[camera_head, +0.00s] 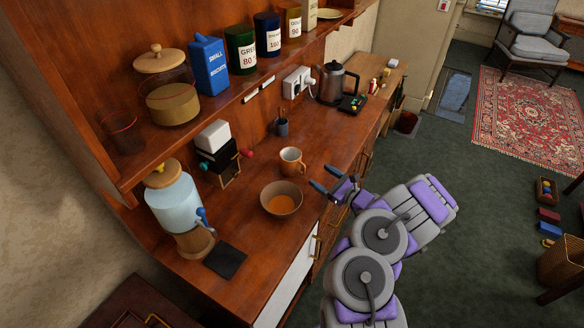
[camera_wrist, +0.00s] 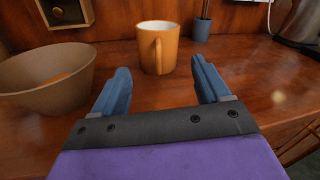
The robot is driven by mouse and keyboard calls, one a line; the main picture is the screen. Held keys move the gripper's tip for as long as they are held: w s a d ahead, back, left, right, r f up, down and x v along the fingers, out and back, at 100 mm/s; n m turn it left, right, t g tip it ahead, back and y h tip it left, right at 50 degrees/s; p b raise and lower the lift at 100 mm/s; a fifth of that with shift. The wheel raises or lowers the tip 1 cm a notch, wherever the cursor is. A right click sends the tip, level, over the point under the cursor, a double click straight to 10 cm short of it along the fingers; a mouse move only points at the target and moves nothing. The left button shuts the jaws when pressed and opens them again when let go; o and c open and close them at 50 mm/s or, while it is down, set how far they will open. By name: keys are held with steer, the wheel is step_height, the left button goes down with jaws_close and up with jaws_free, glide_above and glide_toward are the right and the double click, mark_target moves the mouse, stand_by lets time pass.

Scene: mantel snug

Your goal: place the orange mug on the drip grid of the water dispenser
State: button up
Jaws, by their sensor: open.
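The orange mug (camera_head: 291,160) stands upright on the wooden counter; in the wrist view the mug (camera_wrist: 158,48) is straight ahead, its handle towards me. My gripper (camera_head: 334,186) is open and empty at the counter's front edge, its fingers pointing at the mug. In the wrist view my gripper (camera_wrist: 162,88) has its two blue fingers apart, with the mug beyond and between them, not touched. The water dispenser (camera_head: 176,205), with a clear tank, wooden lid and blue tap, stands at the counter's left. A dark flat square (camera_head: 225,260), apparently the drip grid, lies below its tap, bare.
A brown bowl (camera_head: 281,198) with orange contents sits between mug and dispenser; it is close left of my gripper in the wrist view (camera_wrist: 48,84). A blue-grey cup (camera_head: 282,127) stands behind the mug. A kettle (camera_head: 334,84) is further right. A shelf (camera_head: 215,104) overhangs the back.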

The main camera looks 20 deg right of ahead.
mark_target(294, 164)
steer(key=b+x, duration=0.2)
steer(key=x, duration=0.7)
steer(key=shift+a, duration=0.25)
jaws_close()
stand_by(0.5)
